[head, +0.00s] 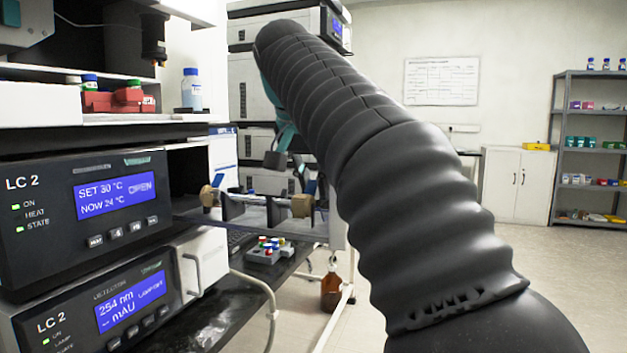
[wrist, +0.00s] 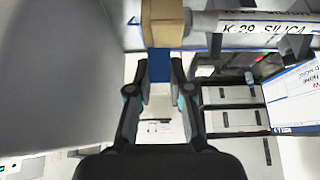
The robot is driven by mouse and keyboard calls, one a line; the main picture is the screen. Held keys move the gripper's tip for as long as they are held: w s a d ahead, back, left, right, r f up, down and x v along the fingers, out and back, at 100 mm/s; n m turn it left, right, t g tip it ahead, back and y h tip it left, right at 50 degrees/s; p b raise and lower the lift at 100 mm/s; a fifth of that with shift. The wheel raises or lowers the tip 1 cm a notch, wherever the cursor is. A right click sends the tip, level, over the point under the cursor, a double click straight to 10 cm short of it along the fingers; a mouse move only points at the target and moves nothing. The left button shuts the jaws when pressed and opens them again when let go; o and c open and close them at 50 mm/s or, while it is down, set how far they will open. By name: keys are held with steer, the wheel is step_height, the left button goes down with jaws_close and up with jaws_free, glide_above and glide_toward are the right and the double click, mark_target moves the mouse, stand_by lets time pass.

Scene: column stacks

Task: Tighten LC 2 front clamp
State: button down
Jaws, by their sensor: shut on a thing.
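The LC 2 column oven (head: 85,210) is at the left in the head view; its display reads SET 30 °C, NOW 24 °C, OPEN. A tan clamp block (head: 301,206) sits at the right end of the column bracket, below my gripper (head: 292,174). The tan block also shows at the top of the wrist view (wrist: 162,22), around the end of a column (wrist: 255,24) labelled K-29 SILICA. A blue lever (wrist: 159,62) on that block lies between my fingertips (wrist: 160,84), and my gripper is shut on it. A second clamp (head: 208,196) with a blue lever is at the left end.
The LC 2 detector (head: 110,310) is under the oven. A rack of coloured-cap vials (head: 268,250) stands on the dark bench behind. A brown bottle (head: 331,288) is below. A grey panel (wrist: 60,70) fills the left of the wrist view, close to my gripper. Open floor lies at right.

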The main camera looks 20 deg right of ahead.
mark_target(305, 196)
steer(key=c, duration=1)
jaws_free()
steer(key=shift+c, duration=0.2)
steer(key=shift+v, duration=3.7)
